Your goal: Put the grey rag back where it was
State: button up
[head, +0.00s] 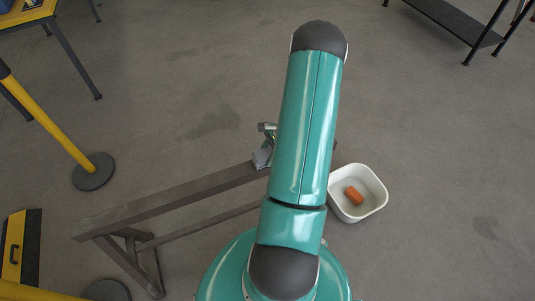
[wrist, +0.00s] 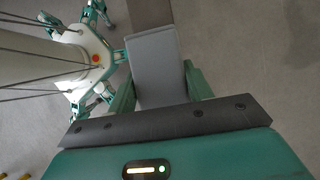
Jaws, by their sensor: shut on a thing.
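The grey rag (wrist: 157,62) shows in the wrist view as a flat, pale grey, slab-like piece between the two green fingers of my gripper (wrist: 159,82). My gripper is shut on it. The dark beam (wrist: 148,12) runs on beyond the rag's far end; I cannot tell whether the rag touches it. In the head view a small light grey piece (head: 262,157) shows at the beam (head: 185,196), just left of my arm.
A white bin (head: 379,203) with an orange block (head: 353,195) stands on the floor right of my arm. A yellow post (head: 48,122) on a round base and a yellow-topped table (head: 28,14) are at left. A dark shelf (head: 445,20) stands at upper right. Open floor lies between.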

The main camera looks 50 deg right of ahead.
jog(key=shift+f, duration=0.1)
jog(key=o, duration=1)
